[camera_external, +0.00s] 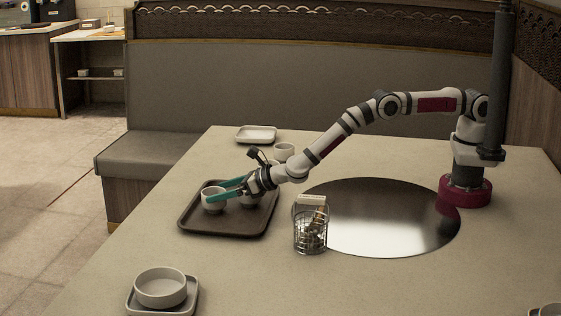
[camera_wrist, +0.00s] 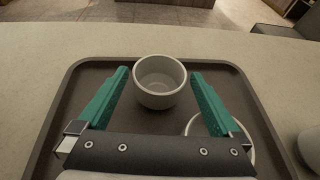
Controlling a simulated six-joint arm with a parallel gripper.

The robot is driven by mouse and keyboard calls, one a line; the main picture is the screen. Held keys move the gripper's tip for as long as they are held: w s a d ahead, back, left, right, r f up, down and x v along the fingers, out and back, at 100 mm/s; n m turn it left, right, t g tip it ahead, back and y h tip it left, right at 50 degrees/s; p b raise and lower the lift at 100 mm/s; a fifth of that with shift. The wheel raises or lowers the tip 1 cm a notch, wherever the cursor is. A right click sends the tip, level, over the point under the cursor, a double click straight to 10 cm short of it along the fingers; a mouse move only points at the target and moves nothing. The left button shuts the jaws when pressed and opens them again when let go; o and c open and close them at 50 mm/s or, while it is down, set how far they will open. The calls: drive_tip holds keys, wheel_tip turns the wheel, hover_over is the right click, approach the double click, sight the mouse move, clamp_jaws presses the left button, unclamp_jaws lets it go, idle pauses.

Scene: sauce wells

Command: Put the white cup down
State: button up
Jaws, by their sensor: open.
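A white cup (camera_wrist: 160,90) stands upright on the brown tray (camera_wrist: 62,112), between the tips of my gripper (camera_wrist: 160,78). The same cup (camera_external: 212,204) shows at the tray's left part in the external view, with the green fingers of my gripper (camera_external: 222,190) beside it. The fingers are open, with a gap on both sides of the cup in the wrist view. A second white cup (camera_wrist: 247,150) stands on the tray at the right, partly hidden by my right finger and the gripper body.
A wire basket (camera_external: 311,232) with small items stands right of the tray, near a round metal plate (camera_external: 400,225). Another white cup (camera_external: 285,150) and a small square dish (camera_external: 256,134) are behind the tray. A bowl (camera_external: 160,287) sits on a small tray at front left.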

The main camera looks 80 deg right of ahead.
drive_tip(key=v, duration=0.9)
drive_tip(key=shift+s+r, duration=0.1)
drive_tip(key=shift+s, duration=0.1)
drive_tip(key=s+d+r+m+g+h, duration=0.15)
drive_tip(key=d+r+m+h, duration=0.25)
drive_tip(key=d+r+m, duration=0.55)
drive_tip(key=s+d+r+m+g+h, duration=0.2)
drive_tip(key=s+d+r+m+g, duration=0.1)
drive_tip(key=s+d+m, duration=0.45)
drive_tip(key=s+d+r+m+g+h, duration=0.1)
drive_tip(key=s+d+r+m+g, duration=0.3)
drive_tip(key=s+d, duration=0.5)
drive_tip(key=s+d+f+m+g+y, duration=0.1)
drive_tip(key=s+m+g+y, duration=0.4)
drive_tip(key=s+m, duration=1.15)
drive_tip(key=s+a+m+y, duration=0.3)
drive_tip(key=s+a+y, duration=0.2)
drive_tip(key=s, duration=0.8)
drive_tip(key=a+f, duration=0.1)
drive_tip(key=a, duration=0.2)
